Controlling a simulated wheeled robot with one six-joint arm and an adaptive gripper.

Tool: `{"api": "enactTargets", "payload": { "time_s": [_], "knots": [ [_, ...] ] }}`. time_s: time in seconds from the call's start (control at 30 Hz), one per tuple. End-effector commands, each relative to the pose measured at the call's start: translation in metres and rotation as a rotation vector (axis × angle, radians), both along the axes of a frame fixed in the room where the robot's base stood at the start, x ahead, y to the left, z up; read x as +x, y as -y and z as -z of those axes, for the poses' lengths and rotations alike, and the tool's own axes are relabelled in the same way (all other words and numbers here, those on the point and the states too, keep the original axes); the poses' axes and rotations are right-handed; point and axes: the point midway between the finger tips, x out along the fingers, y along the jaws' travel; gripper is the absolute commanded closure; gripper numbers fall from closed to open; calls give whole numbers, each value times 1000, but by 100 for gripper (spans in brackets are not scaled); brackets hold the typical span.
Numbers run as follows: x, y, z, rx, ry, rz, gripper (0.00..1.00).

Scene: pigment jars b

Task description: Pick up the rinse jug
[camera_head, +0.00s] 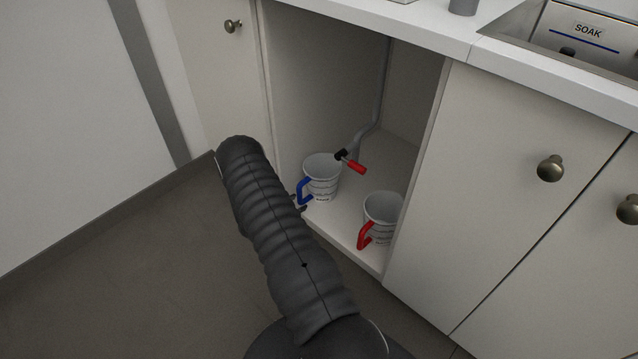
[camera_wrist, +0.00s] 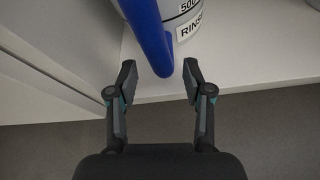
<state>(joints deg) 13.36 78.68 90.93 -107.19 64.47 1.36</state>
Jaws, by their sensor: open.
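The rinse jug (camera_head: 321,172) is a white jug with a blue handle, standing upright in the open cupboard. In the wrist view its white side (camera_wrist: 190,22) carries a label with "500" and the start of "RINSE". Its blue handle (camera_wrist: 150,32) comes down toward my gripper (camera_wrist: 160,71). My gripper is open, with one finger on each side of the handle's lower end. In the head view my arm hides most of the gripper.
A similar white jug with a red handle (camera_head: 381,210) stands to the right, near the cupboard's right wall. A pipe with a red-handled valve (camera_head: 352,162) is just behind the rinse jug. The cupboard floor (camera_head: 345,222) ends at a front edge. A closed door (camera_head: 500,190) adjoins on the right.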

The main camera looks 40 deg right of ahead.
Motion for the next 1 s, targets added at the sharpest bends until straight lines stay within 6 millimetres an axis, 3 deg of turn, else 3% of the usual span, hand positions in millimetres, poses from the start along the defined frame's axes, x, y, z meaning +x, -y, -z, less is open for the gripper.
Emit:
{"api": "enactTargets", "payload": {
  "time_s": [0.17,0.5,0.73,0.93,1.0],
  "knots": [
    [-1,9,3,0,0,0,49],
    [0,48,19,0,2,1,49],
    [1,49,19,0,0,-1,49],
    [1,49,19,0,1,-1,99],
    [1,49,19,0,1,-1,100]
  ]
}}
